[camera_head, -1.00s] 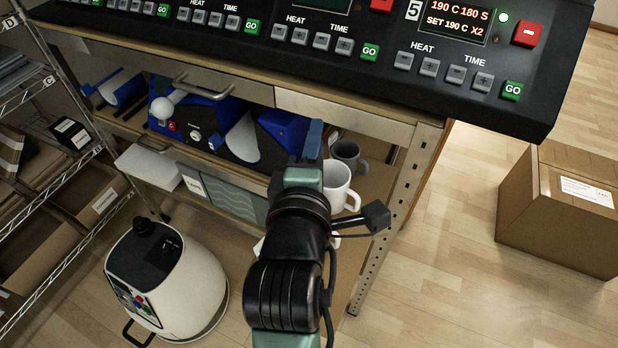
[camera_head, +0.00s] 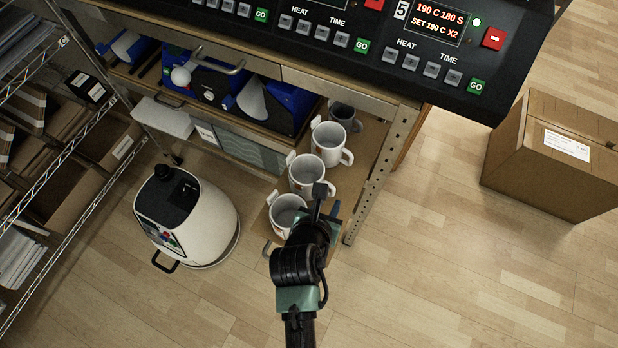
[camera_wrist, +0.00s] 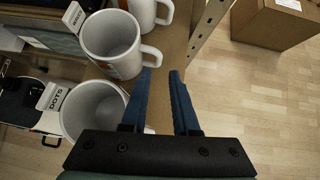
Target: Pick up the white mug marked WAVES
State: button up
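Three white mugs stand in a row on the lower shelf: a near mug (camera_head: 287,213), a middle mug (camera_head: 307,174) and a far mug (camera_head: 327,145). In the wrist view, the near mug (camera_wrist: 93,110) is left of my fingers, the middle mug (camera_wrist: 111,42) lies ahead with its handle toward the fingertips, and the far mug (camera_wrist: 149,12) is cut by the top edge. No WAVES marking is readable on any mug. My gripper (camera_wrist: 160,74) is open, with nothing between its blue fingers. In the head view, my gripper (camera_head: 333,211) is right of the near mug, partly hidden by my wrist.
Small cards stand beside the mugs; one card (camera_wrist: 54,97) reads DOTS. A grey mug (camera_head: 343,115) stands behind the row. A perforated metal post (camera_head: 378,180) rises on the right. Blue presses (camera_head: 285,112) stand behind. The floor to the right is clear up to a cardboard box (camera_head: 550,155).

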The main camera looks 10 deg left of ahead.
aim_at(332, 192)
jog(key=shift+b+x, duration=0.5)
jog(key=shift+x, duration=3.2)
jog(key=shift+w+r, duration=0.15)
jog(key=shift+c, duration=0.2)
grip_shut()
jog(key=shift+a+r, duration=0.1)
